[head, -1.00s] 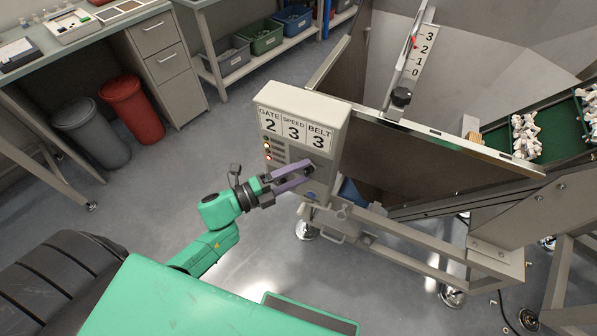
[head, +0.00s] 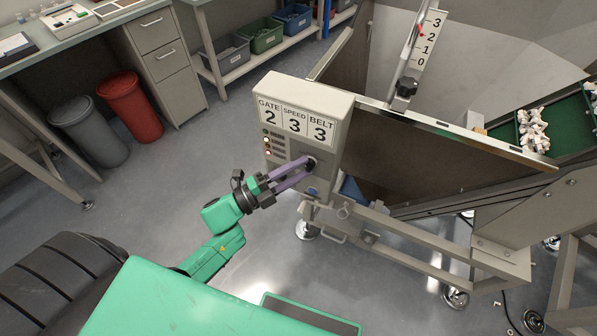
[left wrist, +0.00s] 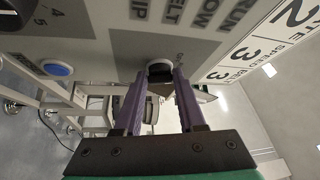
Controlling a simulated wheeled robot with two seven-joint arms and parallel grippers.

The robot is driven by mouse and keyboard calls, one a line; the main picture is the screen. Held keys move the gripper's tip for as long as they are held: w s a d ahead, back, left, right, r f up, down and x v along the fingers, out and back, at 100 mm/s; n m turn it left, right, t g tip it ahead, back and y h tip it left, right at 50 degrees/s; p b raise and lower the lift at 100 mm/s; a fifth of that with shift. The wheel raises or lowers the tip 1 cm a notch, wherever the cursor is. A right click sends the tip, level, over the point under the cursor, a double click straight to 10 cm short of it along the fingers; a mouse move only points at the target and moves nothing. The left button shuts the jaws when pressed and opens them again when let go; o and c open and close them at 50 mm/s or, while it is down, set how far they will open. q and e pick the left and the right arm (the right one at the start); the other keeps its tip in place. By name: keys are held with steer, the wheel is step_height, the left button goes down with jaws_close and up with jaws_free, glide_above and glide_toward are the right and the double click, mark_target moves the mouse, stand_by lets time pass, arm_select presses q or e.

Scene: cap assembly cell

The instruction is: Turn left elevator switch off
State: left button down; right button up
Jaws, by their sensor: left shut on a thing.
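The grey control box (head: 335,95) stands at the hopper's side, with display cards reading GATE 2, SPEED 3, BELT 3. On its front face is a small dark switch knob (head: 311,163) with a pale round base. My left gripper (head: 307,167) reaches it with two purple fingers. In the left wrist view the fingers (left wrist: 160,85) close on either side of the black switch knob (left wrist: 160,74), which partly hides behind them. The knob's setting is hard to read. Some indicator lamps (head: 267,141) on the box glow. My right gripper is not in view.
A blue button (left wrist: 57,68) and a numbered dial (left wrist: 14,16) sit on the same panel. The hopper wall (head: 400,145) and a metal frame (head: 410,250) are to the right. A red bin (head: 130,107) and a grey bin (head: 88,130) stand left. Floor is clear between.

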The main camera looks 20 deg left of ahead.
arm_select(q)
steer(key=n+t+b, duration=0.2)
steer(key=n, duration=0.1)
steer(key=shift+d+f+n, duration=0.15)
steer(key=shift+f+n, duration=0.15)
steer(key=shift+f, duration=0.1)
steer(key=shift+d+n+t+b, duration=0.1)
steer(key=shift+n+t+b, duration=0.5)
steer(key=shift+n+t, duration=0.75)
steer(key=shift+n, duration=0.35)
steer(key=shift+c, duration=2.4)
jaws_free()
steer(key=b+v, duration=0.2)
steer(key=v, duration=1.2)
steer(key=shift+s+b, duration=0.3)
steer(key=shift+s, duration=0.05)
